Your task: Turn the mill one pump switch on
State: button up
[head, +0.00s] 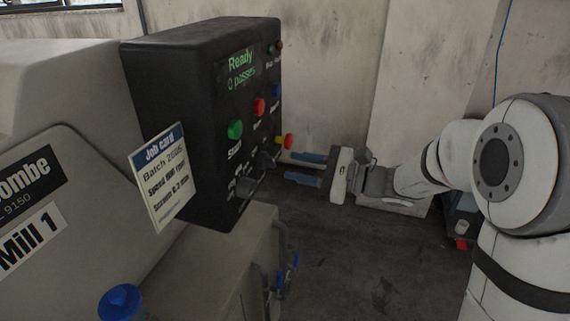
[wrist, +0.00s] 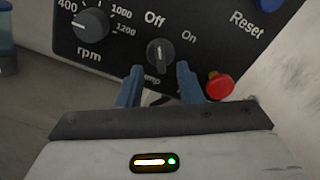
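The mill one pump switch (wrist: 160,52) is a small dark rotary knob on the black control panel (head: 190,90). In the wrist view its pointer is roughly upright, toward the "Off" label, with "On" to its upper right. The label below it is partly hidden. My gripper (wrist: 159,70) is open, its two blue fingers spread to the left and right just below the switch, with nothing held between them. In the head view my gripper (head: 293,168) points left at the panel's lower face. I cannot tell whether the fingertips touch the panel.
The rpm dial (wrist: 91,25) is left of the switch and a red button (wrist: 220,86) is to its lower right, close to my right finger. A green start button (head: 235,129) and a job card (head: 163,177) are nearby. The display (head: 241,68) reads "Ready, 0 passes".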

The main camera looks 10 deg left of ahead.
aim_at(274, 162)
jog(key=shift+w+a, duration=0.15)
jog(key=shift+a, duration=2.05)
jog(key=shift+c, duration=0.4)
